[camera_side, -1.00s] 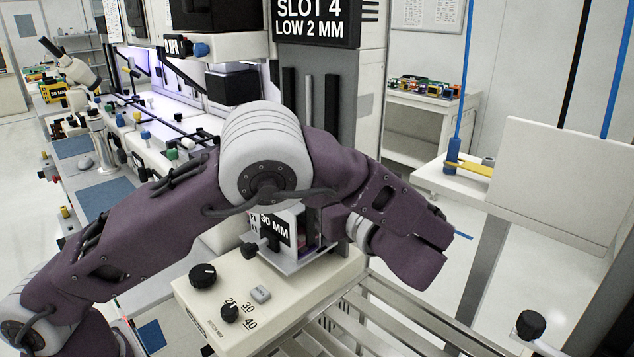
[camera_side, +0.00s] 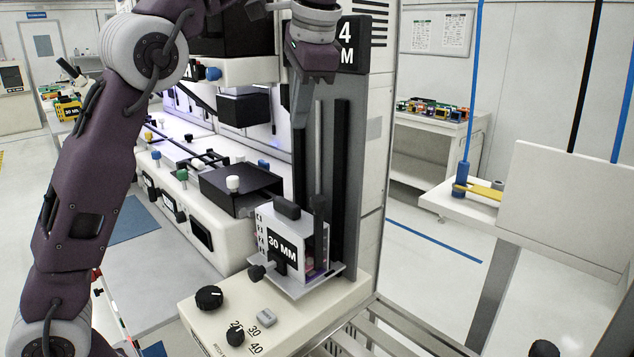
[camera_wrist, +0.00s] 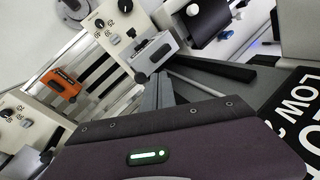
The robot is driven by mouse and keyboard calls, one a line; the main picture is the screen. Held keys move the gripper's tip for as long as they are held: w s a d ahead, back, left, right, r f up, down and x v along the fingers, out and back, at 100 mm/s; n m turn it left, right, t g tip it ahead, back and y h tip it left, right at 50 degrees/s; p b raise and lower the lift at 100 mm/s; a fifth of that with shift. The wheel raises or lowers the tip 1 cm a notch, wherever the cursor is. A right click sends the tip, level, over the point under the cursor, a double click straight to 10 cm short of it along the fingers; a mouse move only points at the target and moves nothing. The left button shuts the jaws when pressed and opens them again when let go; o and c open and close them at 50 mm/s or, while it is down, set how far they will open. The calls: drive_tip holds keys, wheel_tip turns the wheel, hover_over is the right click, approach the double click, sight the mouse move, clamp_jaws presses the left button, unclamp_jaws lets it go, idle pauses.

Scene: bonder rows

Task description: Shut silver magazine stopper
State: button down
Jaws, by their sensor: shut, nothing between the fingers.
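The silver magazine (camera_side: 268,228), labelled 30 MM, stands upright on a small metal platform of the cream station, with a black handle on top. It also shows in the wrist view (camera_wrist: 160,48). A dark upright bar (camera_side: 319,210) stands at its right, open end and may be the stopper; I cannot tell whether it is open or shut. Colored strips show inside that end. My gripper (camera_wrist: 158,78) is shut and empty. In the side view it is high in front of the tower, above the magazine and apart from it; its fingertips are hard to make out there.
The cream station (camera_side: 215,322) carries black knobs and a small grey button. A dark tower with rails (camera_side: 343,150) rises behind the magazine. A black box (camera_side: 240,185) stands close on its left. An orange magazine (camera_wrist: 61,83) sits at another station. A white shelf (camera_side: 440,200) is at right.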

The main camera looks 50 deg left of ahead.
wheel_tip(320, 180, up, 6)
drive_tip(key=d+n+t+h, duration=0.1)
drive_tip(key=n+t+h, duration=0.1)
drive_tip(key=n+h, duration=0.25)
approach(317, 199)
drive_tip(key=x, duration=0.3)
drive_tip(key=w+x, duration=0.1)
drive_tip(key=x, duration=0.2)
drive_tip(key=shift+r, duration=0.25)
drive_tip(key=shift+w+f, duration=0.1)
drive_tip(key=shift+f, duration=0.35)
wheel_tip(317, 199, down, 4)
drive_tip(key=shift+r, duration=0.2)
drive_tip(key=w+v, duration=0.1)
drive_tip(key=v, duration=1.2)
drive_tip(key=s+d+t, duration=0.1)
drive_tip(key=s+d, duration=0.2)
drive_tip(key=s, duration=1)
drive_tip(key=s+d+f+t, duration=0.1)
drive_tip(key=s+f, duration=0.9)
drive_tip(key=s, duration=0.2)
drive_tip(key=shift+s+d+f, duration=0.35)
drive_tip(key=shift+d+f, duration=0.05)
